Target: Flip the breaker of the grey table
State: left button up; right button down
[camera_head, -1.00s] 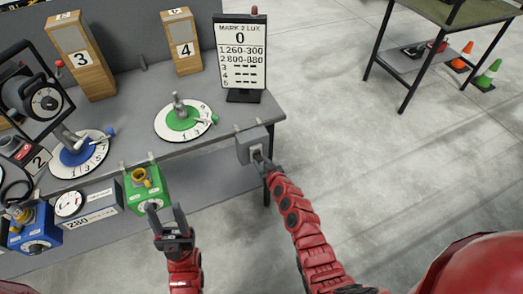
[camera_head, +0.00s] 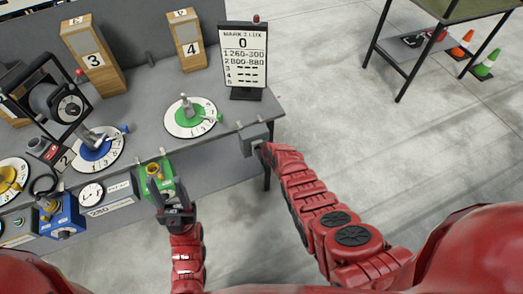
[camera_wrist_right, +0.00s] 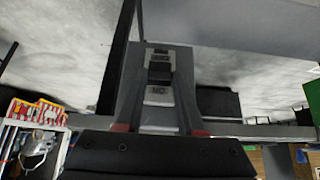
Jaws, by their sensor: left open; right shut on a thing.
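The grey table (camera_head: 142,105) fills the left and centre of the head view. The breaker (camera_head: 250,133), a small grey box, is fixed at its front right corner. In the right wrist view the breaker (camera_wrist_right: 182,65) is a grey plate with a dark switch (camera_wrist_right: 160,73) between two small labels. My right gripper (camera_head: 264,148) is at the breaker's front, shut on its switch; the fingers (camera_wrist_right: 160,110) flank it in the wrist view. The head view hides the contact behind the hand. My left gripper (camera_head: 168,185) is open and empty in front of the green box.
A green box (camera_head: 159,178) and a blue box (camera_head: 62,216) hang along the front edge. Dials, numbered wooden blocks and a sign (camera_head: 244,60) stand on top. Another table (camera_head: 445,15) and cones (camera_head: 487,65) are at upper right. The floor at right is clear.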

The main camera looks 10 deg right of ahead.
jog(key=shift+w+r+g, duration=0.1)
jog(key=shift+g, duration=0.2)
dwell(0.4)
jog(key=c, duration=0.5)
grip_release()
jog(key=shift+b+v, duration=0.6)
jog(key=shift+v, duration=8.1)
